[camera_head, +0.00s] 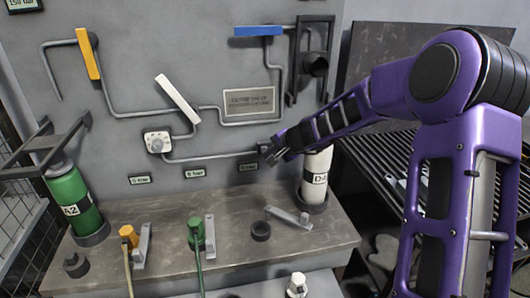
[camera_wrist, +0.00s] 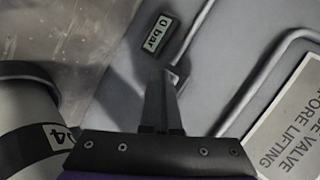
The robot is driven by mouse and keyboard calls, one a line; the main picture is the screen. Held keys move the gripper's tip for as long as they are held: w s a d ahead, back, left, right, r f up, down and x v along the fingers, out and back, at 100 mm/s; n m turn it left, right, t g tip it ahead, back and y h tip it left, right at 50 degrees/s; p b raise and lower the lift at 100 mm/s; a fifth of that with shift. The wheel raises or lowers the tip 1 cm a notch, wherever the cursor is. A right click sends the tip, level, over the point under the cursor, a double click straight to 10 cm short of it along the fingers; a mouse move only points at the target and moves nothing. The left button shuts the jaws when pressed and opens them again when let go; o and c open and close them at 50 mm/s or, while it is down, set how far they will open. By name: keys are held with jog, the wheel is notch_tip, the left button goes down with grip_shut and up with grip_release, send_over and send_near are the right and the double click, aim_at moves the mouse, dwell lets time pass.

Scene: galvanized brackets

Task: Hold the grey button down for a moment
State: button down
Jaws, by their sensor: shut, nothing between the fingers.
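A round grey button (camera_head: 157,145) sits on a small white square plate (camera_head: 149,136) on the grey wall panel, left of the middle in the head view. I cannot make out how far it stands out. My gripper (camera_head: 268,152) is near the panel, well to the right of the button, close to the right end of a lower pipe. In the wrist view my gripper (camera_wrist: 168,72) has its fingers together and empty, below a small display (camera_wrist: 160,33) reading 0 bar. The button does not show in the wrist view.
Pipes (camera_head: 215,156) run along the panel, with yellow (camera_head: 87,54), white (camera_head: 177,98) and blue (camera_head: 258,31) levers. A sign (camera_head: 249,101) hangs above my gripper. A green cylinder (camera_head: 73,205) and a white cylinder (camera_head: 316,175) flank the bench (camera_head: 180,270), which holds brackets and fittings.

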jog(key=shift+s, duration=0.1)
dwell(0.5)
jog(key=shift+s+d+b, duration=0.2)
jog(key=shift+s+b, duration=0.6)
jog(key=shift+b, duration=0.15)
jog(key=shift+s, duration=0.1)
jog(key=shift+s+d+b, duration=0.25)
jog(key=shift+s+b, duration=0.4)
jog(key=shift+s, duration=0.55)
jog(key=shift+s+d+b, duration=0.2)
jog(key=shift+s+b, duration=0.4)
jog(key=shift+s, duration=0.6)
